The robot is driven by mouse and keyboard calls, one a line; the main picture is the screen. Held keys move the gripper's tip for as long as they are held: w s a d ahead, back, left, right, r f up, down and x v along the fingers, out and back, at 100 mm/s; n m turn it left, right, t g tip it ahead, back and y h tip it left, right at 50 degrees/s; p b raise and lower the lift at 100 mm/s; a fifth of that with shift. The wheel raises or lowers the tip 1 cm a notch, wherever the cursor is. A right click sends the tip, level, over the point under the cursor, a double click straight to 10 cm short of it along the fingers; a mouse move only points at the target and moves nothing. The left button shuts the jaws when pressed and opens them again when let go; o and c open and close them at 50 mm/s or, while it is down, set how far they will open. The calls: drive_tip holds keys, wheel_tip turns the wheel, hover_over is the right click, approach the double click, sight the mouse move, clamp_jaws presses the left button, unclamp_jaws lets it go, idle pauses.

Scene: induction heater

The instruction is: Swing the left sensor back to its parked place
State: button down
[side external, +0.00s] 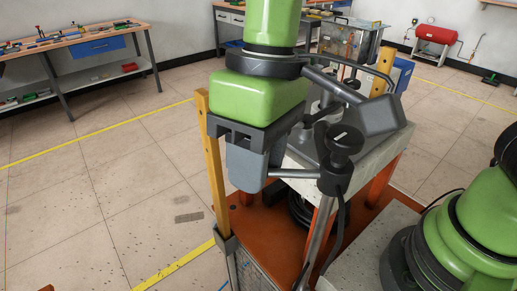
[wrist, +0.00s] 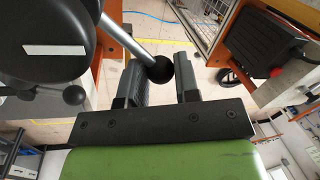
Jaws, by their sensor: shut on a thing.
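The left sensor has a black round head (side external: 340,145) on a metal post. The head also fills the upper left of the wrist view (wrist: 45,45). A metal rod (wrist: 125,38) runs from the head to a black ball knob (wrist: 160,68). My gripper (wrist: 160,75) has one grey finger on each side of the knob and is shut on this handle. In the side external view my gripper (side external: 246,178) points down, left of the head, and its fingers hide the knob. A smaller ball knob (wrist: 73,95) sits beside the head.
A yellow upright post (side external: 214,165) stands close to the left of my gripper. An orange base (side external: 265,230) and a grey-topped block (side external: 300,172) lie around and behind the sensor. A cable hangs from the head. Open floor (side external: 110,190) lies to the left.

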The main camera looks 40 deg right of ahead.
drive_tip(key=s+a+n+g+h, duration=0.1)
drive_tip(key=s+a+n, duration=0.1)
drive_tip(key=s+n, duration=0.3)
drive_tip(key=shift+s+a+n, duration=0.15)
drive_tip(key=shift+s+n, duration=0.15)
drive_tip(key=shift+n, duration=1.4)
drive_tip(key=c, duration=0.8)
unclamp_jaws()
drive_tip(key=shift+c, duration=0.2)
wheel_tip(320, 180, up, 10)
drive_tip(key=w, duration=0.1)
drive_tip(key=shift+w+d, duration=0.4)
drive_tip(key=shift+d, duration=0.05)
drive_tip(key=shift+f, duration=0.1)
